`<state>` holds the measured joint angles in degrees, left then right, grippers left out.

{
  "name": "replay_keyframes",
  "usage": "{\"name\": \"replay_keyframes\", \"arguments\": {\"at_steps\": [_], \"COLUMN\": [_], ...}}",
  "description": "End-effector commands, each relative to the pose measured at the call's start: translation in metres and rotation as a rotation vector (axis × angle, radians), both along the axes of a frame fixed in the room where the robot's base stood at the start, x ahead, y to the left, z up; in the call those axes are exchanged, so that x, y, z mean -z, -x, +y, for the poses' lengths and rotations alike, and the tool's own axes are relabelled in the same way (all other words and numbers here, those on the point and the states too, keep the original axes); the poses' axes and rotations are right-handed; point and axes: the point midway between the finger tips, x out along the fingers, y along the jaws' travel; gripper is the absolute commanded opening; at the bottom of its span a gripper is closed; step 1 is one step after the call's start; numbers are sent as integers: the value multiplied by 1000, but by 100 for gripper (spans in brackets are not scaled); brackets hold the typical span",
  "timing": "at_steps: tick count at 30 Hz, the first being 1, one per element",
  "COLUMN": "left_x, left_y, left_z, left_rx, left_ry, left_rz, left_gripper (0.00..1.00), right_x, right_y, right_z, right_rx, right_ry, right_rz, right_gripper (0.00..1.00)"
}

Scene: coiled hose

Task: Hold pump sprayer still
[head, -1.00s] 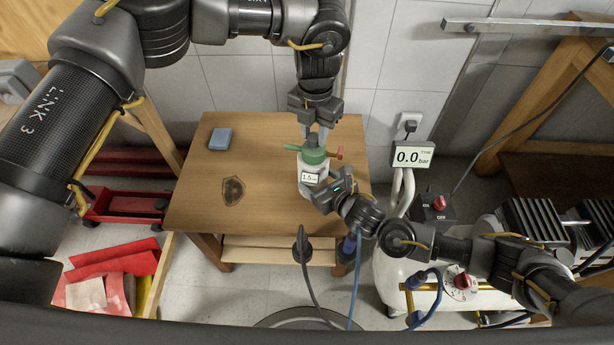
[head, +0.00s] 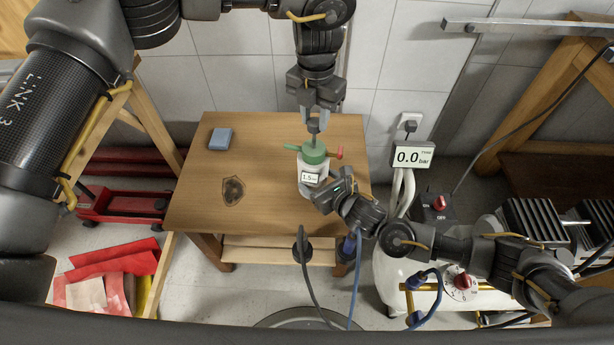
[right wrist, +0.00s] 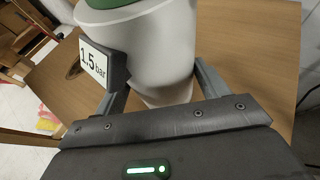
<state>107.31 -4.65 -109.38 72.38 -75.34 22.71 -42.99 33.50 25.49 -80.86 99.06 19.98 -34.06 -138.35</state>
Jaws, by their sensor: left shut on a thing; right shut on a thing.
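The pump sprayer (head: 311,188) stands upright on the wooden table (head: 200,200). It has a white body, a green cap (head: 314,154) and a small display reading 1.5 bar. My left gripper (head: 315,115) is above it, shut on the dark pump handle (head: 314,126), with the thin rod showing above the cap. My right gripper (right wrist: 160,85) is shut around the lower white body, one finger on each side, in the right wrist view. In the head view its fingers are mostly hidden by the wrist.
A blue block (head: 220,138) and a dark patch (head: 233,190) are on the table's left part, otherwise clear. A red nozzle (head: 340,152) juts from the sprayer's right. A 0.0 bar display (head: 413,157) and compressor are at right. Hoses hang in front of the table.

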Motion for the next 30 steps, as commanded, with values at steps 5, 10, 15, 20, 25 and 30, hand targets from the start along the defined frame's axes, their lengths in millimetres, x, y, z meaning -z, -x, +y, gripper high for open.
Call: {"name": "replay_keyframes", "arguments": {"at_steps": [5, 10, 15, 20, 25, 30], "left_x": [-9, -10, -8, 2, 13, 23], "left_y": [-1, -1, -1, 0, 0, 0], "left_z": [0, 0, 0, 0, 1, 0], "left_rx": [0, 0, 0, -1, -1, 0], "left_ry": [1, 1, 1, 0, -1, 0], "left_rz": [-4, -3, -3, 0, -1, 0], "left_gripper": [4, 4, 4, 4, 4, 4], "right_x": [1, 1, 2, 1, 1, 1], "right_y": [1, 1, 1, 1, 1, 1], "right_z": [0, 0, 0, 0, 0, 0], "right_rx": [0, 0, 0, 0, -1, -1], "right_ry": [2, 2, 2, 2, 1, 2], "right_rz": [3, 3, 3, 2, 3, 1], "right_gripper": [34, 34, 34, 34, 34, 34]}}
